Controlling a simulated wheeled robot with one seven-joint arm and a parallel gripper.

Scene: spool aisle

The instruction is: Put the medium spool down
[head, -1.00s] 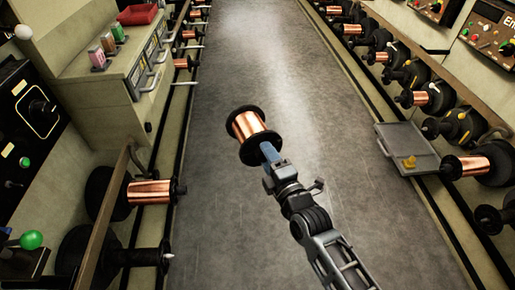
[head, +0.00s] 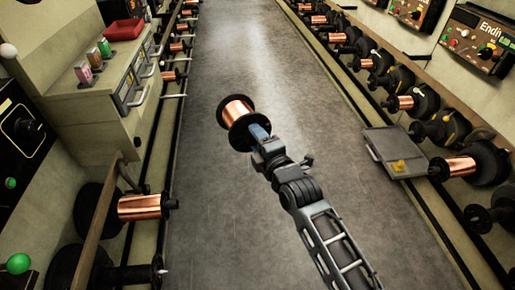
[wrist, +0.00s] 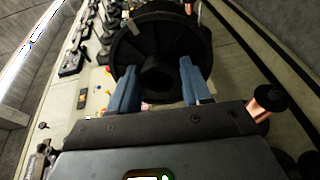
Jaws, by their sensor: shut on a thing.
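A copper-wound spool with black flanges (head: 238,112) is held in the air above the aisle floor in the head view. My gripper (head: 257,134) is shut on it at its near end. In the wrist view the spool's black flange (wrist: 160,45) faces the camera, and the two blue fingers of my gripper (wrist: 161,85) are on either side of its dark hub. The fingers' exact contact is partly hidden in shadow. The copper winding is hidden behind the flange there.
Spools on spindles line the left rack (head: 139,207) and the right rack (head: 460,165). A grey tray (head: 377,143) with a yellow item (head: 399,167) juts from the right side. A cabinet with a red bin (head: 124,29) stands at left. The aisle floor (head: 240,45) is clear.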

